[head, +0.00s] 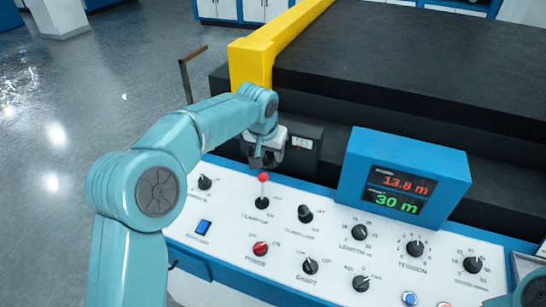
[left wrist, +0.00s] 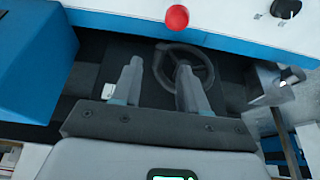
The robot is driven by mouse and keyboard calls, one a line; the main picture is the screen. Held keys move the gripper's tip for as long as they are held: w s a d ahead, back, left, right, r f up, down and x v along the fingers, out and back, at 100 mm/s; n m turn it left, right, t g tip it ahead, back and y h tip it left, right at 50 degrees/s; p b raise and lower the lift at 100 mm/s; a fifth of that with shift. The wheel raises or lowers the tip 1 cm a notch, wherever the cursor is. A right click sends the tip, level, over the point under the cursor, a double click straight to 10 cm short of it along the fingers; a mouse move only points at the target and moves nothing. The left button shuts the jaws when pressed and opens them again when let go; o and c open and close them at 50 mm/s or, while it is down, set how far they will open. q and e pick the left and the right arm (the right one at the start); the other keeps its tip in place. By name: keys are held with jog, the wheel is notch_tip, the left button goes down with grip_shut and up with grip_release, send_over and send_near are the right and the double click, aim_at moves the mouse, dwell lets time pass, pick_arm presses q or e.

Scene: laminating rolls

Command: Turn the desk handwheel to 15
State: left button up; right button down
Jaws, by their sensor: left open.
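The handwheel (left wrist: 186,47) is a dark ring with a hub, set low in the dark recess beside the white panel. In the left wrist view it lies just beyond my left gripper (left wrist: 160,85), toward the right finger, which overlaps its near rim in the picture. My left gripper is open with nothing between its fingers; whether it touches the wheel I cannot tell. In the head view my left gripper (head: 258,162) hangs at the panel's back edge and the wheel is not visible there. No scale or number of the wheel is readable. My right gripper is out of view.
The white panel (head: 330,245) carries several knobs and a red-topped lever (head: 263,178) close to my left gripper; its red ball (left wrist: 177,18) also shows in the wrist view. A blue display (head: 400,185) reads 13.8 m and 30 m. A yellow frame (head: 250,62) stands behind.

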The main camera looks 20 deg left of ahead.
aim_at(273, 163)
pick_arm(q)
jog(key=x, duration=0.2)
jog(key=p+x, duration=0.1)
jog(key=x, duration=0.2)
jog(key=shift+a, duration=0.2)
jog(key=shift+w+d+f, duration=0.15)
jog(key=shift+f, duration=0.05)
grip_shut()
jog(key=f+y+b, duration=0.1)
jog(key=y+b, duration=0.1)
jog(key=b, duration=0.2)
jog(key=d+f+m+y+b, duration=0.1)
jog(key=f+y+b, duration=0.1)
jog(key=b, duration=0.1)
jog(key=shift+y+b, duration=0.35)
jog(key=shift+y, duration=0.05)
jog(key=shift+f+t+y+b, duration=0.25)
jog(key=shift+t+y+b, duration=0.05)
jog(key=shift+y+b, duration=0.75)
jog(key=shift+m, duration=0.3)
